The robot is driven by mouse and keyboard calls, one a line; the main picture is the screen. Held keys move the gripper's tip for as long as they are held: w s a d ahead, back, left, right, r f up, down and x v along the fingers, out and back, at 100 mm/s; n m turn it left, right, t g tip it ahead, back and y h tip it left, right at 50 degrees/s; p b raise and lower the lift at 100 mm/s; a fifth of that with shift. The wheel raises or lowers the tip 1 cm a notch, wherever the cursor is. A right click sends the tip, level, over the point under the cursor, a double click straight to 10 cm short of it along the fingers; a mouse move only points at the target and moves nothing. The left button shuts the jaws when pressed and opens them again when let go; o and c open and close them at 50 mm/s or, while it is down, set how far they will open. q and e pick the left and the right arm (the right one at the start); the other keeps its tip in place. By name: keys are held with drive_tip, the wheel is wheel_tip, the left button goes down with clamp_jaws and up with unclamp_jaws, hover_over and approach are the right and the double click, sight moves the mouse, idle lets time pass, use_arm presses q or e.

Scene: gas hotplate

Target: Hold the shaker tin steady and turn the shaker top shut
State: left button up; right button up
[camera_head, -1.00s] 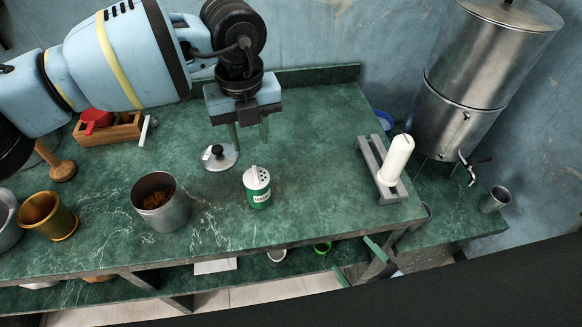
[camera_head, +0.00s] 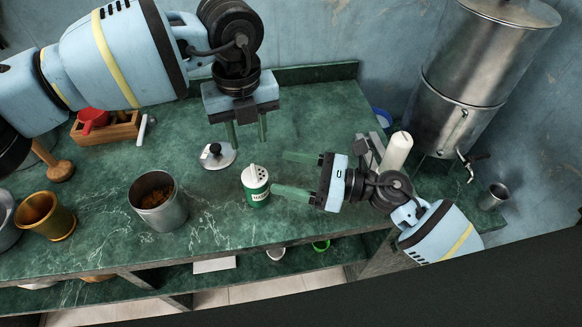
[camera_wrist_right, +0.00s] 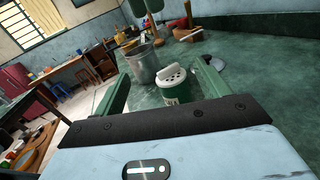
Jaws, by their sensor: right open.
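The shaker tin (camera_head: 257,197) stands upright on the green counter, with a green body and a pale band. Its white shaker top (camera_head: 256,175) has dark holes and a raised part; whether it is turned shut I cannot tell. The tin (camera_wrist_right: 177,95) also shows in the right wrist view, ahead of and between the fingers. My right gripper (camera_head: 279,172) is open at the tin's right, its lower fingertip appearing close to the tin's side; contact is unclear. My left gripper (camera_head: 247,132) points down, fingers apart and empty, behind and above the tin.
A lid with a black knob (camera_head: 217,156) lies behind-left of the tin. A metal canister (camera_head: 160,215) with brown contents stands left, beside a brass pot (camera_head: 45,217). A grey holder with a white cylinder (camera_head: 397,152) is behind my right arm. The counter in front of the tin is clear.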

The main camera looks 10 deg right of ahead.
drive_tip(key=shift+w+n, duration=0.35)
drive_tip(key=shift+n, duration=0.45)
approach(268, 188)
drive_tip(key=x, duration=0.4)
drive_tip(key=shift+w+a, duration=0.25)
drive_tip(key=shift+a, duration=0.1)
drive_tip(key=x, duration=0.7)
drive_tip(key=shift+a, duration=0.3)
